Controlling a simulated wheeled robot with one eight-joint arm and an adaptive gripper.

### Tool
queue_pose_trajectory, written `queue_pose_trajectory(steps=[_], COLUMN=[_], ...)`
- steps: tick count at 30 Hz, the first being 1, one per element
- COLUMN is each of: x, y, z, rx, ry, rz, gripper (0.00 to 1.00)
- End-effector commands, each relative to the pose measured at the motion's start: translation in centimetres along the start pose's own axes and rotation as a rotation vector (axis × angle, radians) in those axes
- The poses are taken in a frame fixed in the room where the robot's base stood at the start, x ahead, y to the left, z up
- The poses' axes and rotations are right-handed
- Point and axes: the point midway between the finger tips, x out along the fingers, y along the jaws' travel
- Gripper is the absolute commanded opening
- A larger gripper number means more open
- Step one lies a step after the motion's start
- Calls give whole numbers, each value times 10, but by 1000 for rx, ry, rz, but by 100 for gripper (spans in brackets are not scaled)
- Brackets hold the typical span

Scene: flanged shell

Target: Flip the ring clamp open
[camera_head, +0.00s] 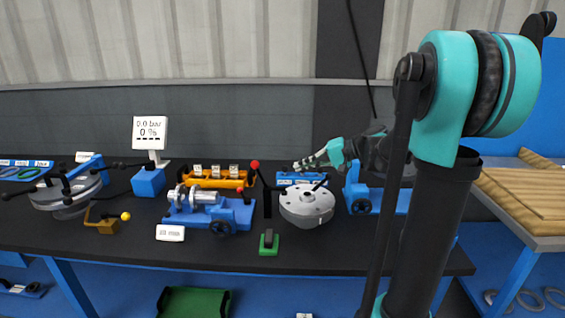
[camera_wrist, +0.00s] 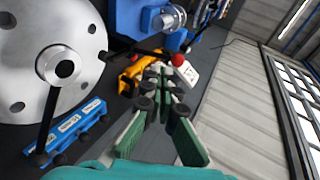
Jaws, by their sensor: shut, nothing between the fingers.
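My gripper (camera_head: 303,164) is shut and empty, held in the air behind and above a round grey flanged lid (camera_head: 307,204) with a central hub and a black handle. In the wrist view my green fingers (camera_wrist: 162,76) point away from the camera, and the same kind of grey disc (camera_wrist: 88,62) fills the left side, apart from the fingers. A blue fixture (camera_head: 238,214) holding metal flanged rings (camera_head: 197,198) stands left of the lid. I cannot tell for certain which part is the ring clamp.
A red-knobbed black lever (camera_head: 255,165) rises between fixture and lid. A yellow rack (camera_head: 215,180), blue labelled rack (camera_head: 290,178) and pressure display (camera_head: 149,133) stand behind. Another round lidded vessel (camera_head: 68,190) is at left. A green-based block (camera_head: 269,243) lies in front.

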Motion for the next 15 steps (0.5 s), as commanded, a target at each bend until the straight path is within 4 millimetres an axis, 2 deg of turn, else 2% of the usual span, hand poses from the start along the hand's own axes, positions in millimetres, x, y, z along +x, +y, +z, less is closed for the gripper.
queue_pose_trajectory(steps=[5, 15], x=[-4, -3], y=[-12, -12], z=[-11, -11], rx=[4, 3], ry=[-4, -4], rz=[-51, -52], gripper=[0, 0])
